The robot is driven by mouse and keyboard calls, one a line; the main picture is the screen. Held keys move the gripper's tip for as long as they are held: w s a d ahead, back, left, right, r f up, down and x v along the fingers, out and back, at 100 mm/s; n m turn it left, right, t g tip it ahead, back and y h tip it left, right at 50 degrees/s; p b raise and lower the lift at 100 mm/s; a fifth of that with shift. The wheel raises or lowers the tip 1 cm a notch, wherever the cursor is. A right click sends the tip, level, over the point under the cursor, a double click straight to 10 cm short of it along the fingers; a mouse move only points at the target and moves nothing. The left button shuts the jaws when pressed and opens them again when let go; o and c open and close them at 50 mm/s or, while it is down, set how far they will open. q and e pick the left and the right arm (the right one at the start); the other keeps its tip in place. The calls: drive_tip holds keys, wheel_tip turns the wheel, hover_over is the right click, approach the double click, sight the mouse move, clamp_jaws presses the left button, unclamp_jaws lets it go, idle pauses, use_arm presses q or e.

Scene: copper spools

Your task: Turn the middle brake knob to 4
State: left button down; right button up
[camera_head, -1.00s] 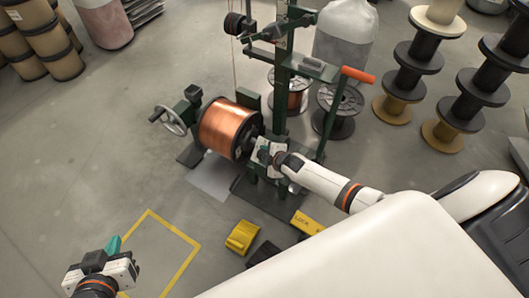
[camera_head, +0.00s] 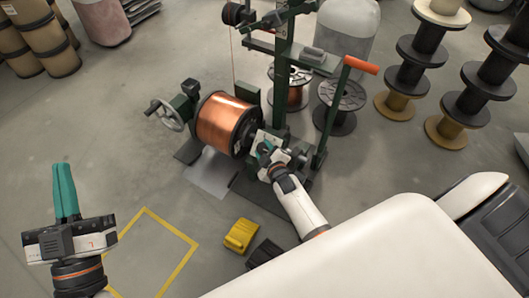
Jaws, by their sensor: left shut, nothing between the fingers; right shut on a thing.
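The green machine frame (camera_head: 283,98) holds a large copper spool (camera_head: 222,122) on its axle, with a handwheel (camera_head: 167,115) on the spool's left. My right gripper (camera_head: 265,152) is at the machine just right of the spool. Its teal fingers are shut on a small part there, which I take to be the middle brake knob. The gripper hides the knob, and I cannot read its setting. My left gripper (camera_head: 65,190) is in the lower left, away from the machine. Its teal fingers point up, shut and empty.
A lever with an orange grip (camera_head: 360,65) rises right of my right gripper. Black-flanged spools (camera_head: 340,105) stand behind it, with stacks (camera_head: 415,60) further right. A yellow block (camera_head: 240,235) lies on the floor beside a yellow-taped rectangle (camera_head: 188,262). Floor at left is clear.

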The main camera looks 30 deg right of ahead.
use_arm(q)
drive_tip(key=shift+s+r+t, duration=0.6)
drive_tip(key=shift+r+t, duration=0.2)
drive_tip(key=shift+r, duration=0.05)
use_arm(e)
drive_tip(key=shift+s+f+m, duration=0.1)
drive_tip(key=shift+m, duration=0.2)
drive_tip(key=shift+a, duration=0.1)
drive_tip(key=o, duration=1)
